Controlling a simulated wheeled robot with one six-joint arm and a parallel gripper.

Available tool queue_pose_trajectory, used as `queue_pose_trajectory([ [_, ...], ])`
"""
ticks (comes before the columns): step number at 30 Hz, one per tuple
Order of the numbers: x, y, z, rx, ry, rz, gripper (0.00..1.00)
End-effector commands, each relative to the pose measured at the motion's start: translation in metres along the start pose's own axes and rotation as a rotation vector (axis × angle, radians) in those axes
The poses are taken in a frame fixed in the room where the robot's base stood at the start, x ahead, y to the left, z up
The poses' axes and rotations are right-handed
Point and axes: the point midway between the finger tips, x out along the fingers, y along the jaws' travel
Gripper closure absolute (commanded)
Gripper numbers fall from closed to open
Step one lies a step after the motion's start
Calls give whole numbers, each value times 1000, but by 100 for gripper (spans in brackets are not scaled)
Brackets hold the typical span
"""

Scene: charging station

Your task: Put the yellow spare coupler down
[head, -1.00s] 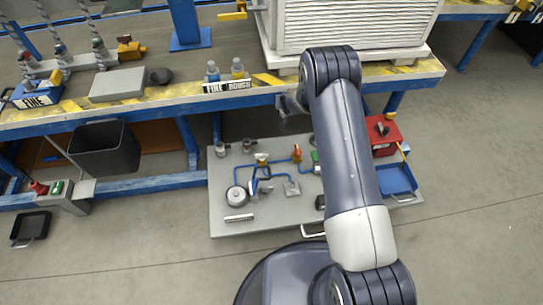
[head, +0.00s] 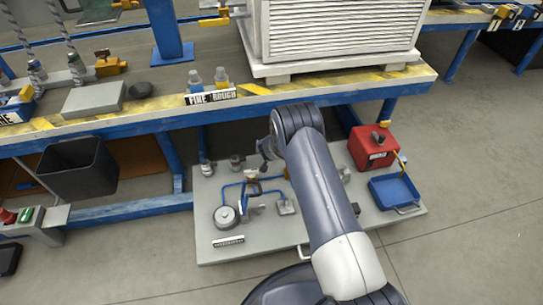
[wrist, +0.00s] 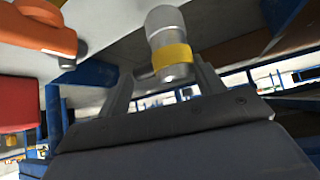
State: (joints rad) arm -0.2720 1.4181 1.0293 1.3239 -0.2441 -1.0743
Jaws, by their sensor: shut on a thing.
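The yellow spare coupler (wrist: 173,56) shows in the wrist view as a silvery-grey cylinder with a yellow band. It sits between the two fingers of my gripper (wrist: 164,76), which is shut on it. In the head view my gripper (head: 265,152) is over the back part of the grey board, beside the bench front. My forearm partly covers it there, and I cannot make out the coupler clearly or tell its height above the board (head: 270,247).
The board carries blue piping, a round gauge (head: 226,216) and several small fittings. A red box (head: 372,148) and blue tray (head: 393,190) are on its right. The workbench edge (head: 330,97) runs behind. A dark bin (head: 78,168) stands left.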

Motion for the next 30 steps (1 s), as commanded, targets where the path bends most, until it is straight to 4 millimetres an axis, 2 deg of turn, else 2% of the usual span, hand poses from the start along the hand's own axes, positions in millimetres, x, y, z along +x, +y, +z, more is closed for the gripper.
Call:
queue_pose_trajectory([
  [8, 31, 0, 30, 1, 0, 0, 68],
  [20, 33, 0, 33, 1, 0, 0, 68],
  [21, 33, 0, 33, 0, 0, 0, 34],
  [28, 33, 0, 33, 0, -1, 0, 15],
  [30, 33, 0, 33, 0, -1, 0, 14],
])
